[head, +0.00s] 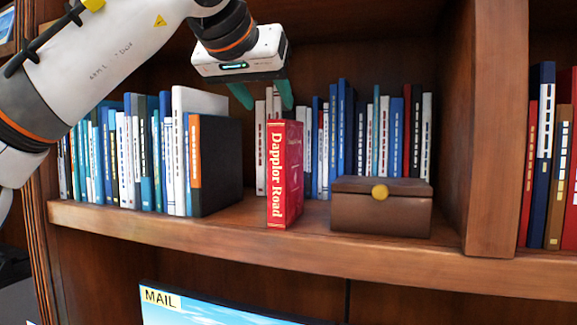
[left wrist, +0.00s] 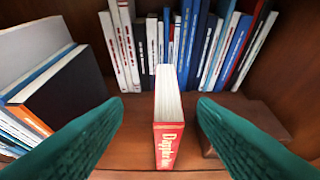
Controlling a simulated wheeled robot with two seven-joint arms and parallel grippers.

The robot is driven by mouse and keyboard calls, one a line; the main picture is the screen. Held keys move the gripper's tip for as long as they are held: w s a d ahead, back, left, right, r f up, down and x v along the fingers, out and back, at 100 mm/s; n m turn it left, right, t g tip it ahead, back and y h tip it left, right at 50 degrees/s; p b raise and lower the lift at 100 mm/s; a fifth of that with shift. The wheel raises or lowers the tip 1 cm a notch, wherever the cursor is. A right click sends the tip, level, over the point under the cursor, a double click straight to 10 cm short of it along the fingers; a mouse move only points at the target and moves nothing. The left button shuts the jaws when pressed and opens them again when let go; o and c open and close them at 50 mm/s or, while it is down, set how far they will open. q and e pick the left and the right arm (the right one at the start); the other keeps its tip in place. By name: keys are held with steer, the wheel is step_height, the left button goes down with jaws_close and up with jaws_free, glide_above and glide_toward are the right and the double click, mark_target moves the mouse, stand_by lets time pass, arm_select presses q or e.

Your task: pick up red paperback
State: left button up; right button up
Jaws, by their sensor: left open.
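The red paperback (head: 285,174), with "Dapplor Road" on its spine, stands upright on the wood shelf near its front edge. In the left wrist view the red paperback (left wrist: 168,125) shows its top page edges and spine, centred between the fingers. My left gripper (head: 263,96) is open and empty, above and slightly behind the book in the head view. In the left wrist view the green fingers of my left gripper (left wrist: 160,115) lie to either side of the book, with gaps on both sides. My right gripper is not in view.
A brown box (head: 380,213) with a yellow knob sits right of the paperback. A black book (head: 217,165) ends the row at left. Several books (head: 365,140) line the back. A wood divider (head: 497,130) stands at right. Bare shelf (head: 240,212) flanks the paperback.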

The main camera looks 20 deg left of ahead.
arm_select(q)
steer(key=x, duration=0.3)
steer(key=shift+w+f+p, duration=0.2)
steer(key=shift+w+p, duration=0.1)
steer(key=shift+w, duration=0.1)
steer(key=p+x, duration=0.1)
steer(key=x, duration=0.1)
steer(key=d+p+x, duration=0.1)
steer(key=x, duration=0.1)
steer(key=shift+r, duration=0.1)
steer(key=shift+w+f, duration=0.4)
steer(key=shift+w, duration=0.15)
steer(key=shift+a, duration=0.1)
steer(key=shift+s, duration=0.1)
steer(key=c, duration=1.1)
jaws_close()
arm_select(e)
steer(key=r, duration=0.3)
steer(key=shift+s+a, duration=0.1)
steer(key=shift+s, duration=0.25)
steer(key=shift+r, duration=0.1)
